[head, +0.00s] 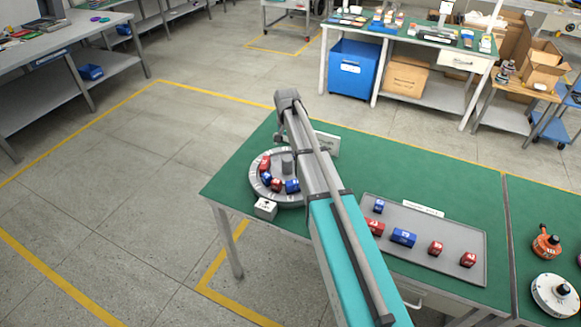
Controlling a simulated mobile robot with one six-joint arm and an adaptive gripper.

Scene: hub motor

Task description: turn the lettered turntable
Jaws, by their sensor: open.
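The turntable (259,190) is a round grey disc at the left end of the green-topped table, with pale marks around its rim. Several small red and blue blocks (292,186) stand on it, around a grey central post (287,163). My arm crosses in front and hides the disc's right part. Letters on the rim are too small to read. A small white block with a dark mark (265,209) stands at the disc's front edge. My gripper cannot be made out; only my arm's links show, rising above the table.
A grey tray (460,245) with several red and blue blocks lies to the right on the green table (345,175). Orange and white round parts (553,294) sit on the neighbouring table. Open floor lies to the left.

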